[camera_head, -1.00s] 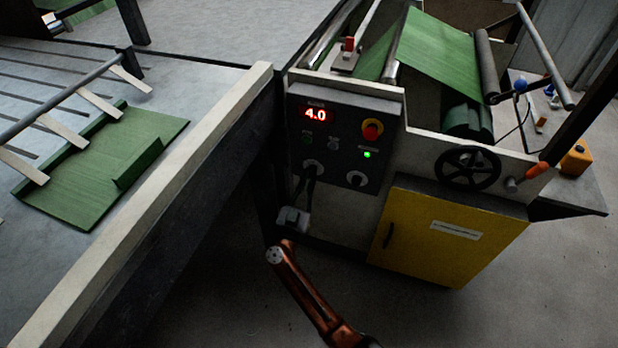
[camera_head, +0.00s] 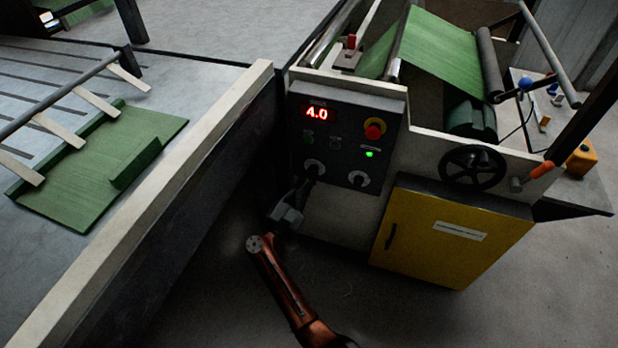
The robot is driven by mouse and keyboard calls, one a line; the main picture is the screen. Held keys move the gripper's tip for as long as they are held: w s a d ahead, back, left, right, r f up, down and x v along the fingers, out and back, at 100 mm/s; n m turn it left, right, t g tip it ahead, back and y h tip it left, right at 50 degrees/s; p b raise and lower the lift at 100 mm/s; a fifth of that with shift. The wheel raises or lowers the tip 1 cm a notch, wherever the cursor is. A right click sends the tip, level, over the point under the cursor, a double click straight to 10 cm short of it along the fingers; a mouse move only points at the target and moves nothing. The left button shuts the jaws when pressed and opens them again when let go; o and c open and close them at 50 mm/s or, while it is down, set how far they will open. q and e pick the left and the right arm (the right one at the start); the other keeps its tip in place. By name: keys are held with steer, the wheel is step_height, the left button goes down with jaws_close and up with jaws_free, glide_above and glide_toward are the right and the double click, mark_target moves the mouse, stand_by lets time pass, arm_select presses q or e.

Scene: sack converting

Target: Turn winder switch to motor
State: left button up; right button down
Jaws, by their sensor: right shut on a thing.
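The dark control panel (camera_head: 341,143) on the winder carries a red display (camera_head: 316,113) reading 4.0, a red and yellow emergency stop (camera_head: 374,129) and a lit green lamp (camera_head: 369,154). Two rotary switches sit low on it. My right gripper (camera_head: 309,178) is at the left rotary switch (camera_head: 314,166), shut on its knob; the fingers hide part of the switch and its pointer. The right rotary switch (camera_head: 358,179) is free, with its dark pointer visible. Labels are too small to read. My left gripper is not in view.
A yellow cabinet (camera_head: 449,238) and a black handwheel (camera_head: 473,167) are right of the panel. A long pale rail (camera_head: 150,190) of the table edge runs close to the left of my right arm. Green sack material (camera_head: 110,160) lies on the table. The floor below is clear.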

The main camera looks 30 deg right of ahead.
steer(key=m+g, duration=0.1)
steer(key=m, duration=0.2)
steer(key=shift+a, duration=0.1)
steer(key=shift+g, duration=0.3)
steer(key=c, duration=2.1)
jaws_free()
steer(key=v, duration=1.2)
